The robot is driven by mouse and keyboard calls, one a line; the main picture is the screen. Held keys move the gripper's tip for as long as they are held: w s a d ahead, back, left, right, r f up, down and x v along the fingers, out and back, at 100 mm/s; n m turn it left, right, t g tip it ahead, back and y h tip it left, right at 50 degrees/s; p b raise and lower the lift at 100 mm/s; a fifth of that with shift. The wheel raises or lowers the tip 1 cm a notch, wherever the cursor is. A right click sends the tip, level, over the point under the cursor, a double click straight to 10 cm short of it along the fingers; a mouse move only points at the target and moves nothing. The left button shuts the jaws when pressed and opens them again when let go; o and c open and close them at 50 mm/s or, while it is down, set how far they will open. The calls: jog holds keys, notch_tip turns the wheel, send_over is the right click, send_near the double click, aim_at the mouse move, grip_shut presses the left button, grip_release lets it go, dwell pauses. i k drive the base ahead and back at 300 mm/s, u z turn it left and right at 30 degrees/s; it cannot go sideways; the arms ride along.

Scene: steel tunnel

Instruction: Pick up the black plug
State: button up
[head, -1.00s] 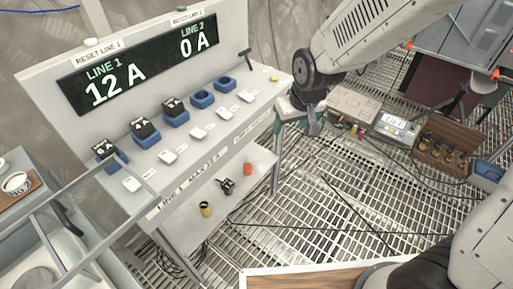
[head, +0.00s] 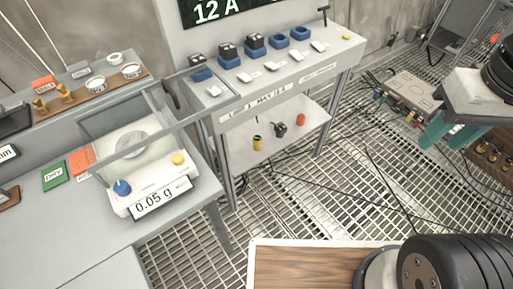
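Black plugs sit in blue sockets on the panel's sloping top in the head view: a left one (head: 197,58), a middle one (head: 228,50) and a right one (head: 256,41). Two blue sockets (head: 278,41) to their right are empty. Another small black plug-like thing (head: 279,129) lies on the white lower shelf (head: 262,155), between a yellow cylinder and an orange one. My gripper (head: 451,137), with teal fingers, is at the right, well away from the panel and plugs. Its fingers look apart, with nothing seen between them.
A scale (head: 150,175) reading 0.05 g, with a clear-sided cover, stands on the left bench. The yellow cylinder (head: 257,143) and orange cylinder (head: 300,119) flank the shelf plug. Cables cross the grated floor (head: 345,200). A connector box (head: 405,90) lies on the floor.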

aim_at(280, 128)
jog(key=u, duration=0.3)
jog(key=k, duration=0.75)
jog(key=u, duration=0.1)
jog(key=i, duration=0.7)
jog(key=u, duration=0.05)
jog(key=k, duration=0.4)
jog(key=z, duration=1)
jog(key=i, duration=1.25)
jog(key=u, duration=0.7)
